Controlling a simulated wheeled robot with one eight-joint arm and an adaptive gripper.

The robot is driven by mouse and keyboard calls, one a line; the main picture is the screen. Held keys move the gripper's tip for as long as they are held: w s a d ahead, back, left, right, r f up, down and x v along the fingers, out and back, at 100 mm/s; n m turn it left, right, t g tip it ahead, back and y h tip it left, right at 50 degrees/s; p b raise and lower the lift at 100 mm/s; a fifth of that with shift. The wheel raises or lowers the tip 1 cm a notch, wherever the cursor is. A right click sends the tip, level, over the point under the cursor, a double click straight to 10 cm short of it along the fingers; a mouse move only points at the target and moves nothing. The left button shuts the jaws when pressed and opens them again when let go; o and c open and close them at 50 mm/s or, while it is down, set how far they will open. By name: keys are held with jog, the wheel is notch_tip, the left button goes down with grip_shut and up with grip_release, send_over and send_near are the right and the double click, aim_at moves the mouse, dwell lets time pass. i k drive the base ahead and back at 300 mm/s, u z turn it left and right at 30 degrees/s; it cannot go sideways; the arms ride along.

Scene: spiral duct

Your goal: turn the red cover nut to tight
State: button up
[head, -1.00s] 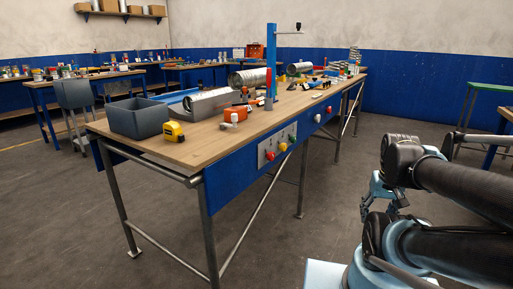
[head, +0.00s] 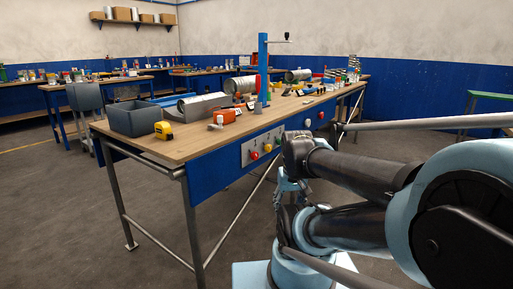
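I cannot make out the red cover nut for certain at this size. A small red part (head: 258,83) shows beside the blue post (head: 263,58) on the workbench (head: 170,148). Silver spiral ducts lie on the bench, one left of the post (head: 240,85) and one farther back (head: 298,75). My gripper (head: 289,192) hangs in front of the bench's near long side, below the top and apart from the things on it. Its fingers are small and dark here, so their opening is unclear.
A grey bin (head: 134,118), a yellow tape measure (head: 163,130) and an orange tool (head: 226,116) occupy the bench's near end. A panel with coloured knobs (head: 262,147) is on the bench's blue side.

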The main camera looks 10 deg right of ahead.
aim_at(254, 156)
jog(key=u, duration=2.4)
jog(key=k, duration=0.45)
jog(key=z, duration=0.95)
